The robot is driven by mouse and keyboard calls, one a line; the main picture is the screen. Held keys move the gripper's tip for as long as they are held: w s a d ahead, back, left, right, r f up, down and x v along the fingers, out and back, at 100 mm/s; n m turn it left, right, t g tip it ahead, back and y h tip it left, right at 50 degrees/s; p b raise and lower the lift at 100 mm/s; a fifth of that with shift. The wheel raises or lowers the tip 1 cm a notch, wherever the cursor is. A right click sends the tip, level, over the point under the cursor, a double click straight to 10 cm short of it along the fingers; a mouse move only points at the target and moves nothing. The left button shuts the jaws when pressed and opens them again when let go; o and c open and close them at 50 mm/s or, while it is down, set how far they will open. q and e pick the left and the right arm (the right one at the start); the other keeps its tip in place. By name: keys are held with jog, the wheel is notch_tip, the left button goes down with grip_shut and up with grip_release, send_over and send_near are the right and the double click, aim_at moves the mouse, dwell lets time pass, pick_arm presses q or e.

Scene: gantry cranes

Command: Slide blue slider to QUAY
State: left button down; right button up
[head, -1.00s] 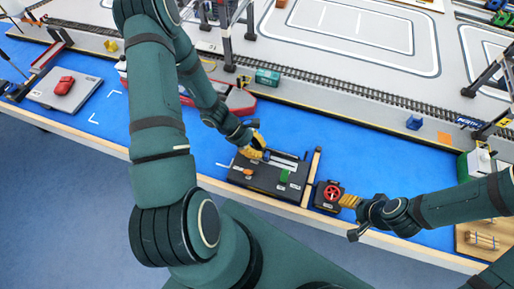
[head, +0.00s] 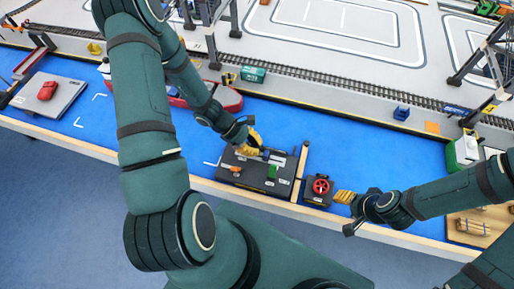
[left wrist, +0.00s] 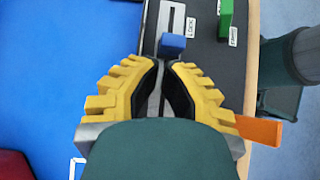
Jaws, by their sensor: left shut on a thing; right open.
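The blue slider (left wrist: 172,44) sits in the pale slot of the black control panel (left wrist: 205,75). In the left wrist view it shows right at the tips of my left gripper (left wrist: 170,64), whose yellow fingers are shut on it. In the head view my left gripper (head: 258,150) reaches down onto the far side of the panel and partly covers the slot. The green slider (left wrist: 225,18) and the orange slider (left wrist: 262,130) stand at the panel's near side. My right gripper (head: 344,197) is open and empty, beside the red wheel. No QUAY lettering is legible.
The red wheel (head: 321,186) stands on a small dark box right of the panel, past a wooden divider (head: 300,172). A red boat (head: 205,98) lies behind my left arm. The blue surface (head: 370,160) behind the wheel is free.

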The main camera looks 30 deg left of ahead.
pick_arm(q)
jog(key=v, duration=1.1)
jog(key=shift+s+f, duration=0.1)
jog(key=shift+s, duration=0.05)
